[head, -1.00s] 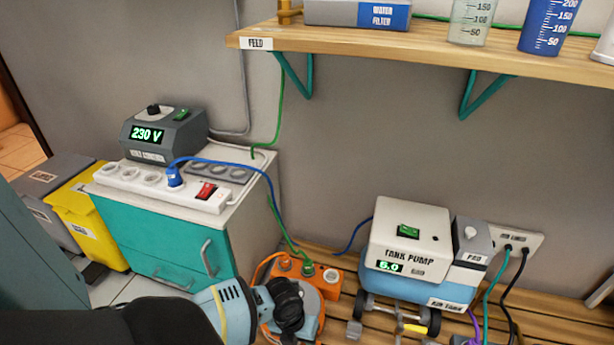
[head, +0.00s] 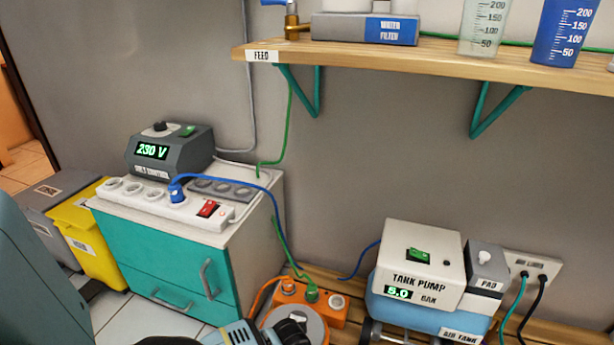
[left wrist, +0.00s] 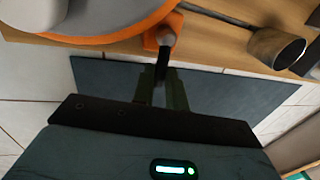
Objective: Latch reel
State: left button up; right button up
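The orange reel (head: 298,325) with its grey disc sits on the slatted wood at the bottom of the head view, partly cut off. It fills the top left of the left wrist view (left wrist: 95,33). Beside it there is an orange bracket with a round grey pivot (left wrist: 165,37), from which a short dark bar runs down. My left gripper (left wrist: 163,75) has its two fingertips at this bar, one on each side. I cannot tell whether they press on it. My right gripper is in neither view.
An orange socket block (head: 328,308) with a green plug adjoins the reel. The tank pump (head: 420,262) stands to the right, the teal cabinet (head: 150,262) to the left. A grey metal cylinder (left wrist: 276,48) lies right of the bracket. A shelf (head: 420,62) crosses above.

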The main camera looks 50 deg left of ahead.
pick_arm(q)
grip_shut()
jog(key=shift+d+n+p, duration=0.1)
jog(key=shift+n+p, duration=0.25)
jog(key=shift+n, duration=0.05)
jog(key=shift+w+d+n+t+y+p, duration=0.1)
jog(key=shift+w+d+n+y+p, duration=0.55)
jog(key=shift+n, duration=2.2)
jog(key=shift+w+n+t+y+p, duration=0.1)
jog(key=shift+w+n+y+p, duration=0.25)
jog(key=shift+w+n+p, duration=1.55)
jog(key=shift+w+d+n+t+y+b, duration=0.1)
jog(key=shift+d+n+y+b, duration=0.3)
jog(key=shift+n, duration=3.35)
jog(key=shift+a, duration=0.15)
jog(key=o, duration=0.7)
grip_release()
jog(key=shift+c, duration=0.2)
